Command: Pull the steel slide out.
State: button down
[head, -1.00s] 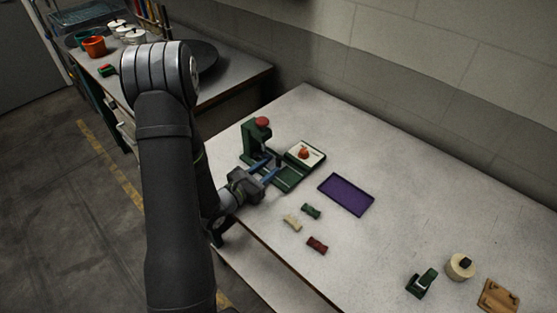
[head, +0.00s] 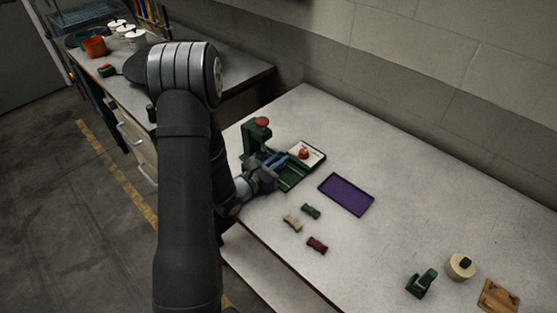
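The green press (head: 256,136) with a red top knob stands at the left end of the pale table. Its low green base reaches to the right and carries a cream plate (head: 316,158) with a red knob (head: 304,153). My gripper (head: 281,161), with blue fingers, is low at the front of the press, between its upright and the cream plate. The fingers overlap the base in this view. I cannot tell whether they are apart or shut, or whether they touch anything. The steel slide cannot be made out; my gripper covers that part of the press.
A purple tray (head: 347,195) lies right of the press. Small green (head: 311,211), cream (head: 292,223) and dark red (head: 317,244) pieces lie in front. A green tool (head: 421,284), a round cream item (head: 460,267) and a wooden block (head: 497,296) sit far right.

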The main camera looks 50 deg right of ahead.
jog(key=s, duration=0.8)
jog(key=shift+s, duration=0.15)
jog(key=c, duration=1.4)
grip_release()
jog(key=shift+c, duration=0.2)
jog(key=a, duration=1.7)
jog(key=shift+a, duration=0.2)
jog(key=shift+d, duration=0.1)
